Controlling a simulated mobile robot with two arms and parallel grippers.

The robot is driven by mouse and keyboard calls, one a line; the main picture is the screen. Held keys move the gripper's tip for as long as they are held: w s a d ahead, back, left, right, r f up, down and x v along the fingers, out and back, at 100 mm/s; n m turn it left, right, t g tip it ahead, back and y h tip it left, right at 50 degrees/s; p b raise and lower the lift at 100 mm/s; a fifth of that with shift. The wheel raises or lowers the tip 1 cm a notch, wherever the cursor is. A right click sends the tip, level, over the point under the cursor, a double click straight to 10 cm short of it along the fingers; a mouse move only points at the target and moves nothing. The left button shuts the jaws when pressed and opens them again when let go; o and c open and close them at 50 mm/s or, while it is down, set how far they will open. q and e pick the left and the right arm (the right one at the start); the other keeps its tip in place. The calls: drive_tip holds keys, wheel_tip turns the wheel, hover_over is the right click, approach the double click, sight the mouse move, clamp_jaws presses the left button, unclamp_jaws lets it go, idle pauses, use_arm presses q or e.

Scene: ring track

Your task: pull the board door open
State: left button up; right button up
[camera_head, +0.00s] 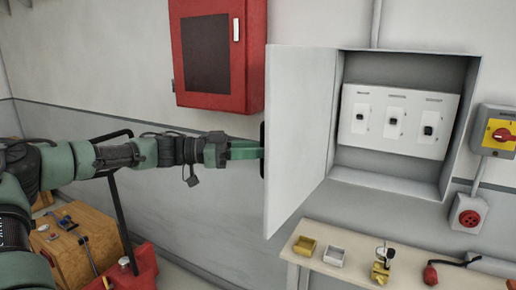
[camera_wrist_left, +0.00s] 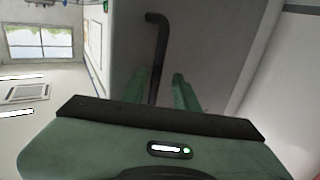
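The grey board door (camera_head: 298,135) is swung wide open on the left side of the wall board (camera_head: 405,185). Its dark bar handle (camera_head: 262,150) is on the door's outer face, seen almost edge-on. My left gripper (camera_head: 258,149) reaches it from the left. In the left wrist view, the black handle (camera_wrist_left: 157,50) runs between the two green fingers of my left gripper (camera_wrist_left: 160,82). The fingers stand apart, with a visible gap between the handle and the right finger. My right gripper is not in view.
A red cabinet (camera_head: 218,55) hangs on the wall above my left arm. A narrow table (camera_head: 350,268) with small bins stands below the board. A yellow-and-red switch (camera_head: 497,133) and red socket (camera_head: 468,217) are at right. A wooden toolbox (camera_head: 75,240) is at lower left.

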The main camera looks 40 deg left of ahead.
use_arm(q)
drive_tip(key=b+v, duration=0.1)
drive_tip(key=v, duration=0.6)
drive_tip(key=shift+s+a, duration=0.25)
drive_tip(key=shift+a, duration=0.05)
idle(0.5)
drive_tip(key=shift+r, duration=0.1)
idle(0.3)
